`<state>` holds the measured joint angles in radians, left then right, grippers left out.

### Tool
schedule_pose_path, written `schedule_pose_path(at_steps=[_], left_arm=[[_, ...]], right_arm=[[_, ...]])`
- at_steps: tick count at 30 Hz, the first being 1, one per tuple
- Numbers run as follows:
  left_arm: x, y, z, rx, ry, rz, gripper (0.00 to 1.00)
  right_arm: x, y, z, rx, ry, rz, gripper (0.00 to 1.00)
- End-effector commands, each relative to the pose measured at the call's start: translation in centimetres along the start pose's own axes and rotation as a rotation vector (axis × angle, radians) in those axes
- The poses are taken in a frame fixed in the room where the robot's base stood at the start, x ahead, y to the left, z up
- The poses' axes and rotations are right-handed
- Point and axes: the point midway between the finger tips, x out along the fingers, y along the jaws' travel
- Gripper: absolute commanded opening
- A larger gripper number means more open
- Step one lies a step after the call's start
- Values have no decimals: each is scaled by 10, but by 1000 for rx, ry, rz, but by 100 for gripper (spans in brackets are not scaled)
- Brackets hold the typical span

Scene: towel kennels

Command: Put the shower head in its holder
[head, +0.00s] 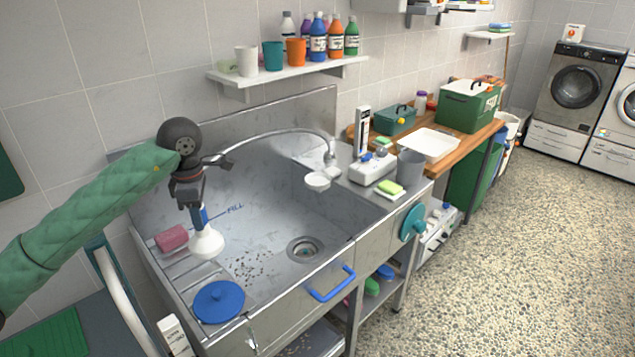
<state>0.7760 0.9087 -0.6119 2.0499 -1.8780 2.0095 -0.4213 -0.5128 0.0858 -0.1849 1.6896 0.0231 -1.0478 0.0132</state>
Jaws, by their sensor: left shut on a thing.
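The shower head has a white bell-shaped head (206,243) and a blue neck, and it points down over the left part of the steel sink. My left gripper (192,203) is shut on it above the bell and hides part of its handle. A grey hose (270,133) arcs from near the gripper to a fitting at the sink's back right. A small white round piece (317,181) with an arm sits by that fitting; I cannot tell for sure that it is the holder. My right gripper is not in view.
A shelf (290,70) with cups and bottles hangs above. A white box (373,168) and grey cup (410,168) stand right.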

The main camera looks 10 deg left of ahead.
Motion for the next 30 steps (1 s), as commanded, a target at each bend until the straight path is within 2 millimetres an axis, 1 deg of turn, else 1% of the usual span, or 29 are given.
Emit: schedule_pose_path(at_steps=[1,3,15,19,23,30], left_arm=[[-8,0,0,0,0,1,0],[-15,0,0,0,-1,1,0],[-52,0,0,0,-1,1,0],[-57,0,0,0,-1,1,0],[-58,2,2,0,-2,1,0],[-58,23,20,1,-3,1,0]], right_arm=[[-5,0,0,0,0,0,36],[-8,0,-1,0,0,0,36],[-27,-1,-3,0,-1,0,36],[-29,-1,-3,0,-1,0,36],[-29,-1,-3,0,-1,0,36],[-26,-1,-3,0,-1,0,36]])
